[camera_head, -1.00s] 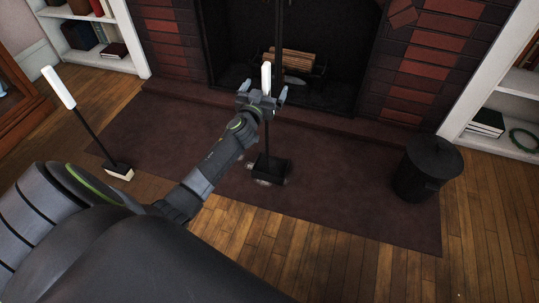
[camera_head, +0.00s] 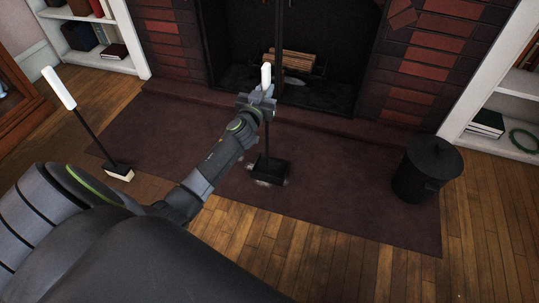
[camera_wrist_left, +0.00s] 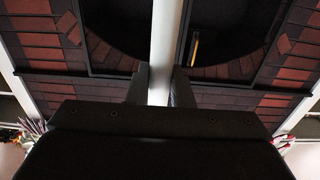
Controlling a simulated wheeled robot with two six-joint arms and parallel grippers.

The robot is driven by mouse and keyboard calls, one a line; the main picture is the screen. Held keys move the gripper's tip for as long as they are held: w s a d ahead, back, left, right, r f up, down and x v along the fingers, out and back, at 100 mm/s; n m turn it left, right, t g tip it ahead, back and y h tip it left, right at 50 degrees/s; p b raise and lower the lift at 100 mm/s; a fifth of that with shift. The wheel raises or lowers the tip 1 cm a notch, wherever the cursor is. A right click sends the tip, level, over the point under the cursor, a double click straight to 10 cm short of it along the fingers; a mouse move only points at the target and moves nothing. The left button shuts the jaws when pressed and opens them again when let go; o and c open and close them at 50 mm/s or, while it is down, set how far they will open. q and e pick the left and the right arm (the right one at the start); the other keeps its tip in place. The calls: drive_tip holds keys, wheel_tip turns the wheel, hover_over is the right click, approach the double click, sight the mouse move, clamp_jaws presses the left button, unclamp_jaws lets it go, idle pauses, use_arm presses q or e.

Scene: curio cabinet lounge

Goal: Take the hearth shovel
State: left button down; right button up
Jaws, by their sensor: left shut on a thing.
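The hearth shovel (camera_head: 269,169) stands upright on the dark rug in front of the fireplace. It has a white handle, a thin dark shaft and a flat black end at floor level. My left gripper (camera_head: 264,97) is shut on its white handle, and the handle top shows above the fingers. In the left wrist view the white handle (camera_wrist_left: 162,45) runs between the two fingers. My right gripper is not in view.
A second white-handled tool (camera_head: 84,124) with a pale block end stands leaning at the left. A black lidded bin (camera_head: 425,172) stands on the rug at the right. The fireplace (camera_head: 238,40) is behind, with white shelves (camera_head: 121,40) on both sides.

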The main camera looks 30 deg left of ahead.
sight(265, 73)
use_arm(q)
drive_tip(key=shift+r, duration=0.15)
drive_tip(key=shift+r+p, duration=2.55)
drive_tip(key=shift+r, duration=0.45)
drive_tip(key=shift+d, duration=0.1)
